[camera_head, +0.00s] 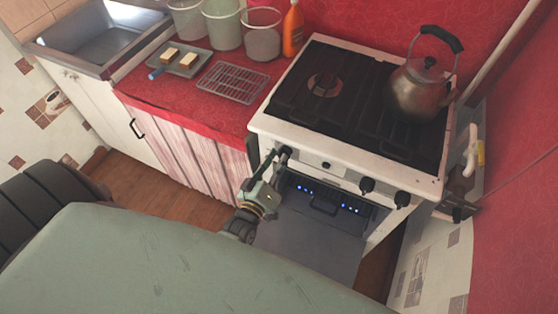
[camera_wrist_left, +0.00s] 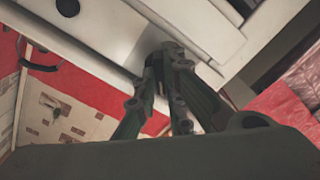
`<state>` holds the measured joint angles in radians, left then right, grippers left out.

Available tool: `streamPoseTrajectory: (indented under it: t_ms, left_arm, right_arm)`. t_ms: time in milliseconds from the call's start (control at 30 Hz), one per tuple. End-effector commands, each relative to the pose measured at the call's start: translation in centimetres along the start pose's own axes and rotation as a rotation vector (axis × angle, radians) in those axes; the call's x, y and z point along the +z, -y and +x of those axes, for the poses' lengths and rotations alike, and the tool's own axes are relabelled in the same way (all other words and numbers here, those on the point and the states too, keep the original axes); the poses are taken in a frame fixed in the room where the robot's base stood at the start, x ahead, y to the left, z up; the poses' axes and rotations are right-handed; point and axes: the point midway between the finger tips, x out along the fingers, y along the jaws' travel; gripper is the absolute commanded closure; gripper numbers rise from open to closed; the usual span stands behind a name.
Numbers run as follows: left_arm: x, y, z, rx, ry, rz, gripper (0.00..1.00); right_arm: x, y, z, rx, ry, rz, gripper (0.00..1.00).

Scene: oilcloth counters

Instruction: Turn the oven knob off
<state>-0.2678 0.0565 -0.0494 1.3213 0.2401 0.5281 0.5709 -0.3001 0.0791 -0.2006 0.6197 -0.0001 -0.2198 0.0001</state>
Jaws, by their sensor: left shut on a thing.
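The white stove (camera_head: 350,172) has a row of dark knobs on its front panel. My left gripper (camera_head: 275,158) is at the leftmost knob (camera_head: 286,152) and shut on it. In the left wrist view the fingers (camera_wrist_left: 170,58) close around a dark knob against the white panel, and the fingers hide most of it. Two more knobs, a middle one (camera_head: 367,184) and a right one (camera_head: 402,199), are apart from the gripper. A row of blue lights, seemingly flames, glows in the oven (camera_head: 328,197) below the panel. My right gripper is not in view.
A metal kettle (camera_head: 422,88) stands on the right of the cooktop. The red counter (camera_head: 190,105) on the left holds a wire rack (camera_head: 233,82), containers and an orange bottle (camera_head: 292,30). The grey oven door (camera_head: 310,240) appears lowered in front.

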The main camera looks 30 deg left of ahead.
Motion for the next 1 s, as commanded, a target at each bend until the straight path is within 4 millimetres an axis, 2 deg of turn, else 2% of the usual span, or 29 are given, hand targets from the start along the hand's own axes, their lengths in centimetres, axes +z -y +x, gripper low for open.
streamPoseTrajectory:
  t_ms: [600,1000]
  left_arm:
    - [0.20,0.05,-0.13,-0.002,0.004,0.547,1.00]
    - [0.24,0.03,-0.13,-0.001,0.005,0.726,1.00]
  right_arm:
    - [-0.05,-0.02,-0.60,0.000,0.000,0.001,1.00]
    - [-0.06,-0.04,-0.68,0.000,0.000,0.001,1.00]
